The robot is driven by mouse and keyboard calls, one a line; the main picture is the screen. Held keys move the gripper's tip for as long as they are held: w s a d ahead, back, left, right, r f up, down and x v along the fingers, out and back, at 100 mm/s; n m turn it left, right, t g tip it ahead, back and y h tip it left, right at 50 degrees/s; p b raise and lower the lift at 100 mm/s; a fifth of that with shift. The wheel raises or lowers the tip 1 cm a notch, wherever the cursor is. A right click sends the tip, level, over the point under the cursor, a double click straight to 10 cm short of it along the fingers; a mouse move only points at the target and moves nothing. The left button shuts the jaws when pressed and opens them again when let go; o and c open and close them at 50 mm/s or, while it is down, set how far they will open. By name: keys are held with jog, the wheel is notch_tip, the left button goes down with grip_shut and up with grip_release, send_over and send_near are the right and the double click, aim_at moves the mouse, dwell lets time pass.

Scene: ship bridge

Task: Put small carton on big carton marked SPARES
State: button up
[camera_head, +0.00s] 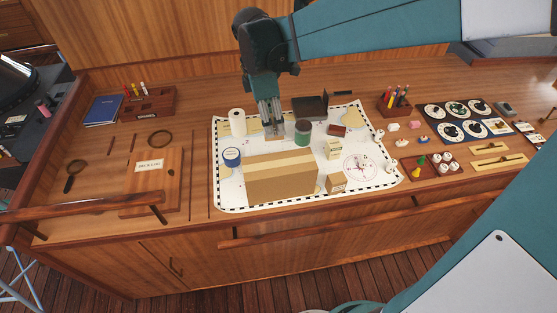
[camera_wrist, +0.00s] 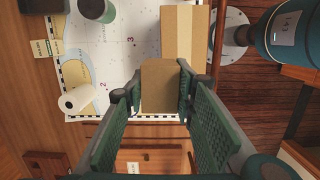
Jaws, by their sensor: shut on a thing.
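My gripper (camera_head: 272,122) points down behind the big carton (camera_head: 281,180), above the far part of the chart. In the wrist view, my gripper (camera_wrist: 160,95) is shut on the small carton (camera_wrist: 162,82), a plain brown box between the two green finger pads. Only a little of the small carton (camera_head: 273,134) shows below the fingers in the head view. The big carton is closed and stands on the chart; it also shows in the wrist view (camera_wrist: 186,32), beyond the held carton. I cannot make out a SPARES mark on it.
The big carton's top looks clear. Around it on the chart (camera_head: 222,195) stand a blue-lidded tin (camera_head: 232,156), a white roll (camera_head: 237,121), a green can (camera_head: 303,131), a cream carton (camera_head: 332,150) and another small brown box (camera_head: 336,183). A dark box (camera_head: 309,107) stands behind.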

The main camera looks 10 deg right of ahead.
jog(key=s+r, duration=0.2)
jog(key=s, duration=0.3)
jog(key=shift+s+d+r, duration=0.2)
jog(key=shift+d+r, duration=0.2)
send_near(282, 163)
jog(key=shift+d+r, duration=0.1)
jog(key=shift+d, duration=0.2)
dwell(0.5)
jog(key=shift+f, duration=2.1)
jog(key=shift+f, duration=0.1)
jog(key=o, duration=0.5)
jog(key=shift+f, duration=0.1)
jog(key=shift+c, duration=0.2)
jog(key=o, duration=0.5)
jog(key=shift+c, duration=0.2)
